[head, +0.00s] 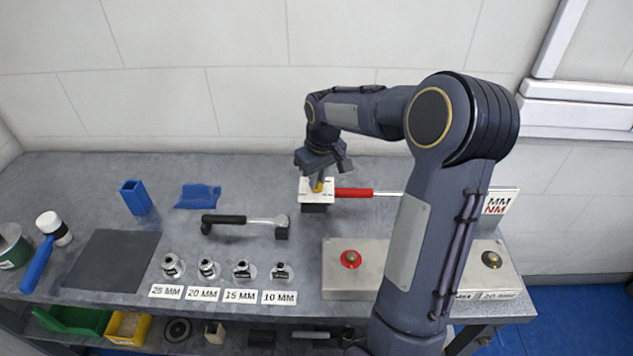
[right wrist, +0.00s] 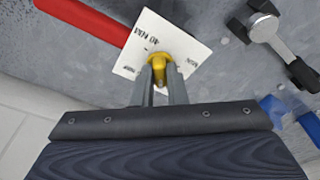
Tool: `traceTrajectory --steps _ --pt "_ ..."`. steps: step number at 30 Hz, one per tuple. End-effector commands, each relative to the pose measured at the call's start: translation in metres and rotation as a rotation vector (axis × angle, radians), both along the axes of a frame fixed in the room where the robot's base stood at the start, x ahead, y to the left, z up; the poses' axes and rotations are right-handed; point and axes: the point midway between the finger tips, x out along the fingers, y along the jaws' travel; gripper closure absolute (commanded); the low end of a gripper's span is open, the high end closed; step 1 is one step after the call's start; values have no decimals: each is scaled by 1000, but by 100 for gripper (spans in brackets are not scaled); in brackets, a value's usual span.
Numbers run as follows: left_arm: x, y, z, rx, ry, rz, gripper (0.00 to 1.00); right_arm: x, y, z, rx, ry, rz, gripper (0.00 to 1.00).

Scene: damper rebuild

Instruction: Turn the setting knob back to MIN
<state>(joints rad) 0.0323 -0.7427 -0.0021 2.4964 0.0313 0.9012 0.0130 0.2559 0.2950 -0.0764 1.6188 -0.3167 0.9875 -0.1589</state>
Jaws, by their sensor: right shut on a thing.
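The yellow setting knob (right wrist: 158,68) sits on a white dial plate (right wrist: 130,62) with black lettering, too small to read in full. In the head view the plate (head: 305,187) lies at the back middle of the bench, on a dark block, beside a red-handled tool (head: 354,193). My right gripper (right wrist: 159,78) is shut on the yellow knob, coming at it from above. The fingers hide part of the knob, and which mark it points to cannot be told. My left gripper is not in view.
A black-handled ratchet (head: 245,220) lies left of the plate. Several sockets stand in front, behind size labels (head: 203,294). A blue holder (head: 136,197) and a mallet (head: 40,262) are at left.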

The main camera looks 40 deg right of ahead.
Motion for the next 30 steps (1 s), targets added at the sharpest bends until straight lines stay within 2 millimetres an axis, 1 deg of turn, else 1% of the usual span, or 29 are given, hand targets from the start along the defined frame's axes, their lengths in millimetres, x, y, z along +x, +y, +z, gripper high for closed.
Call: traceTrajectory --steps 6,9,20,27,30 --pt "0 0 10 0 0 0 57 0 -2 2 2 1 265 100" --pt "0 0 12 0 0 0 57 0 -2 1 2 0 346 100" --pt "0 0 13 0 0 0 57 0 -2 1 1 0 390 100" --pt "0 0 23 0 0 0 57 1 -3 2 2 1 684 100" --pt "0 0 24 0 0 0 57 1 -3 1 2 1 756 100"
